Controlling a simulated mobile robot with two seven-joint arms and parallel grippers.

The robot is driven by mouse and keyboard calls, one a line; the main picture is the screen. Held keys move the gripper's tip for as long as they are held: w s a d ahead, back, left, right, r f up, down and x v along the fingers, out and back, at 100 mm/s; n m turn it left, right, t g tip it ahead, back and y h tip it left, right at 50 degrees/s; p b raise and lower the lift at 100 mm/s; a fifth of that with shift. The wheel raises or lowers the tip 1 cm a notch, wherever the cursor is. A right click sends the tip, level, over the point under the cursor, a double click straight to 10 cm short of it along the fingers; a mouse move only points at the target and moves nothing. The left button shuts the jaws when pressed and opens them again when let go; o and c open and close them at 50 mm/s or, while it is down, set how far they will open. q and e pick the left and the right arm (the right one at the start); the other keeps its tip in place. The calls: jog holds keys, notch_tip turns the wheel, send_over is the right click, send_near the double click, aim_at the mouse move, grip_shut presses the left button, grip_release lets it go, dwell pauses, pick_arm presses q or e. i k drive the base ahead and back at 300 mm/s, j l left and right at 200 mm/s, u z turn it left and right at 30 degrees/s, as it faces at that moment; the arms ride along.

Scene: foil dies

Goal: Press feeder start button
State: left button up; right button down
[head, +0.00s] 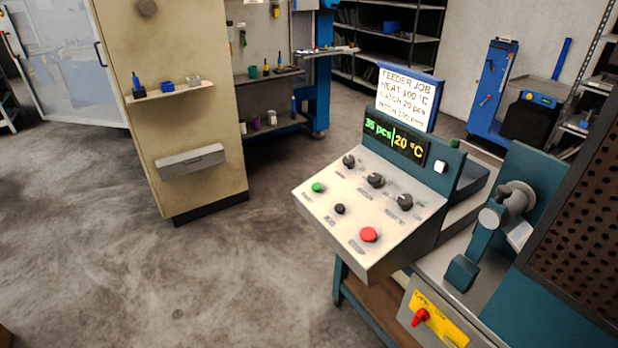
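The feeder control box (338,228) stands at centre right, with a sloped pale panel. On the panel are a green button (317,187) at the left, a small black button (340,209), a large red button (368,234) and several black knobs (376,180). The labels under them are too small to read. The display (394,138) above the panel reads "35 pcs" and "20 °C". A sign (406,98) on top is headed "FEEDER JOB"; its lines include a heat of 100 °C. Neither of my grippers is in view.
A teal machine (470,235) with a perforated guard (590,215) stands right of the box. A red switch (420,317) on a yellow plate is below. A beige cabinet (185,110) is at the left. The floor (200,280) in front is clear.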

aim_at(315, 187)
jog(key=i+j+z, duration=0.1)
jog(key=i+j, duration=0.15)
jog(key=i+j+z, duration=0.1)
jog(key=j, duration=0.4)
jog(key=i+j, duration=0.3)
jog(key=i+j+z, duration=0.15)
jog(key=j, duration=0.35)
